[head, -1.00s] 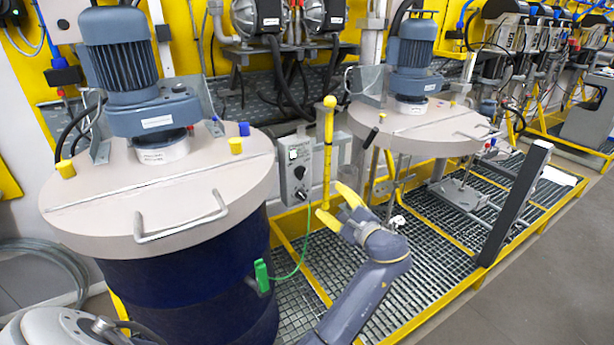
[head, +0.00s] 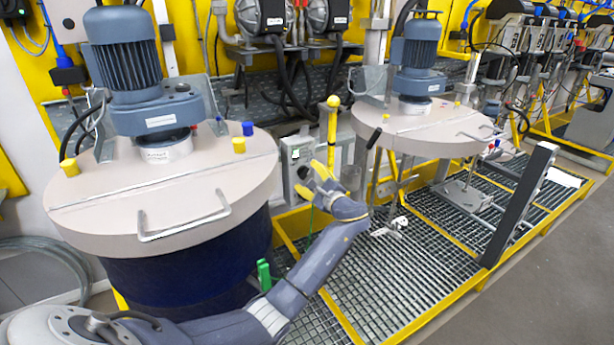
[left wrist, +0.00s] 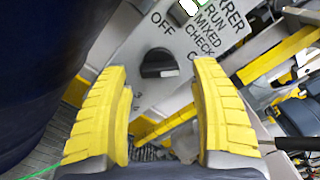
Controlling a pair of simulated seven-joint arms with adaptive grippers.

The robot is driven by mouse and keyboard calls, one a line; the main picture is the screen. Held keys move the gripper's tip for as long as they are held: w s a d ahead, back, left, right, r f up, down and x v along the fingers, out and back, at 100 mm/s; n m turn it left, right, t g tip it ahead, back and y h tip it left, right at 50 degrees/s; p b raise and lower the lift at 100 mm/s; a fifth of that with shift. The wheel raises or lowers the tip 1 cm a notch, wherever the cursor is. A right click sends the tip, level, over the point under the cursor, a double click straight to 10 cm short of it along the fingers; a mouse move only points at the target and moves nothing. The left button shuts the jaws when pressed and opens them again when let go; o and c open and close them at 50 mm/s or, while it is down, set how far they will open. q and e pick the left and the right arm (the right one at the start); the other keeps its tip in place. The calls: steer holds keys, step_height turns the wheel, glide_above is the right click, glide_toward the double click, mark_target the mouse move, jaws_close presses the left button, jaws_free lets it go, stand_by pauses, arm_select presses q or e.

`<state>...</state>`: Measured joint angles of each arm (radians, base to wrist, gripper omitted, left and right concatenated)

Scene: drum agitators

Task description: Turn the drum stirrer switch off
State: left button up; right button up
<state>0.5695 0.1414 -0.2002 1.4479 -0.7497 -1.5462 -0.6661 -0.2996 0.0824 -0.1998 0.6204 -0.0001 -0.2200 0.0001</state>
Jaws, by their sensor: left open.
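The stirrer switch is a black rotary knob (left wrist: 158,63) on a grey control panel (left wrist: 135,50) in the left wrist view. The word OFF is printed beside it, with RUN MIXED CHECK lettering on its other side. The knob's exact setting is hard to read. My left gripper (head: 312,179) is open and empty in front of the box. In the wrist view its yellow fingers lie either side of the knob, apparently short of touching it. My right gripper is not in view.
A dark blue drum (head: 180,270) with a beige lid and blue motor (head: 124,50) stands close left of my arm. A second lidded drum stirrer (head: 425,125) is at right. A yellow post (head: 332,130) rises beside the box. Open grating (head: 400,275) lies right of my arm.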

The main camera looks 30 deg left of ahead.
arm_select(q)
steer(key=shift+x, duration=0.85)
steer(key=c, duration=1.2)
